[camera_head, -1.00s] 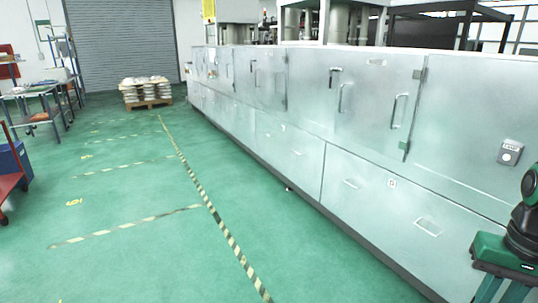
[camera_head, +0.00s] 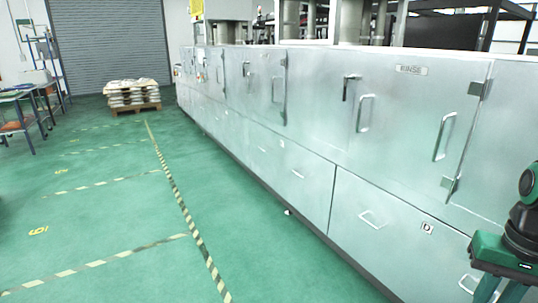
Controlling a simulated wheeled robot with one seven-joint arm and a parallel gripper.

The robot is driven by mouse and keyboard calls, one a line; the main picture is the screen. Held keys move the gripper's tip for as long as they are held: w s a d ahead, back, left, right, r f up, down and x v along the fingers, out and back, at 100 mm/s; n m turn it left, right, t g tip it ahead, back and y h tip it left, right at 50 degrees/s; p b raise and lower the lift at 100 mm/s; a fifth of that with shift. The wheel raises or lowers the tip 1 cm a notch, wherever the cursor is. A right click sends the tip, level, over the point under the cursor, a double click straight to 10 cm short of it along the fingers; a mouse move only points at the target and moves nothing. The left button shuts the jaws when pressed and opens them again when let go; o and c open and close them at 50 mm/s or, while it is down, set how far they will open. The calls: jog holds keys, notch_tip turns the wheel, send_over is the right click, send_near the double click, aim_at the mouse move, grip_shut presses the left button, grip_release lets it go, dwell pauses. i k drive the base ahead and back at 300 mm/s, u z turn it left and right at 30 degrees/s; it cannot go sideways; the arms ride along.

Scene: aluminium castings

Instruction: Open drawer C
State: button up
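A long row of pale metal cabinets runs from the right foreground to the back left, with wide drawers along the bottom. The nearest drawer (camera_head: 350,245) has a label reading D (camera_head: 427,228) between two handles. The drawer beyond it (camera_head: 298,195) also has two handles, a nearer handle (camera_head: 298,174) and a farther one (camera_head: 262,149). Its small label (camera_head: 282,145) is too small to read, so I cannot tell its letter. Both drawer fronts look flush and closed. Part of my green and black arm shows at the right edge; my gripper is not visible.
Upper doors with handles, one under a RINSE plate (camera_head: 411,70), look closed. A loaded pallet (camera_head: 133,95) stands at the back; a workbench (camera_head: 22,95) stands at left.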

aim_at(299, 163)
jog(key=u, duration=0.15)
jog(key=i, duration=3.05)
jog(key=u, duration=0.15)
